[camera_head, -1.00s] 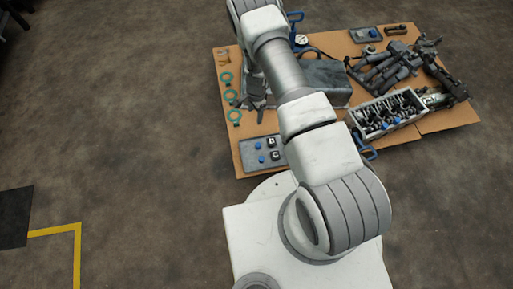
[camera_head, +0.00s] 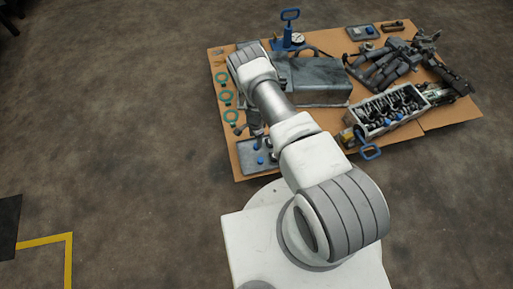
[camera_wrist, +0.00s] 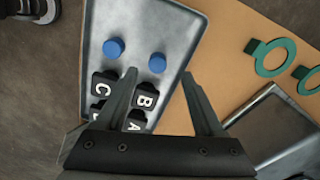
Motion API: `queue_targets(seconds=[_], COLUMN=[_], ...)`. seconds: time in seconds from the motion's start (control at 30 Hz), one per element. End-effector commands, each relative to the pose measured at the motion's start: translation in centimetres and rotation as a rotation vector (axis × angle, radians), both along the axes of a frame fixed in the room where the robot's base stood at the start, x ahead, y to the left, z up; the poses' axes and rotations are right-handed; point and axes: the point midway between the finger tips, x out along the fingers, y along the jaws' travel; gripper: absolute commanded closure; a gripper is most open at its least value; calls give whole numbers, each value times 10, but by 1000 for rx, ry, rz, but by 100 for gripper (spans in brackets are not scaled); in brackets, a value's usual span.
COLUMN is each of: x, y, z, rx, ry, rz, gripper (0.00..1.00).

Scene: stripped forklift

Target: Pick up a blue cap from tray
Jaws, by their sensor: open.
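Two blue caps lie on a grey metal tray (camera_wrist: 180,28) in the wrist view, one on the left (camera_wrist: 114,47) and one on the right (camera_wrist: 157,62). Black lettered blocks (camera_wrist: 146,97) sit beside them on the tray. My gripper (camera_wrist: 159,73) is open and empty above the tray, with the right cap showing between its fingertips and the left cap outside the left finger. In the head view the tray (camera_head: 245,147) is at the near left of the cardboard, with a blue cap (camera_head: 260,160) visible; my arm hides part of it.
Green rings (camera_wrist: 272,56) lie on the cardboard (camera_head: 222,117) beside the tray. A large grey metal box (camera_head: 315,80) stands behind my arm. An engine block (camera_head: 392,112) and dark metal parts (camera_head: 390,65) fill the right side. A blue-handled tool (camera_head: 290,28) stands at the back.

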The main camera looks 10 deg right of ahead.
Motion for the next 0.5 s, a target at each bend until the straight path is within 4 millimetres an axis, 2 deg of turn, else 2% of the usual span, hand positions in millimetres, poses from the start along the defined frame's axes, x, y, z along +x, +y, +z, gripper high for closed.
queue_targets(seconds=[0.17,0.4,0.5], x=[-1,-3,-3], y=[-1,-5,-4], z=[-11,-47,-55], rx=[0,0,0], ry=[0,0,0], rz=[0,0,0], gripper=[30,30,30])
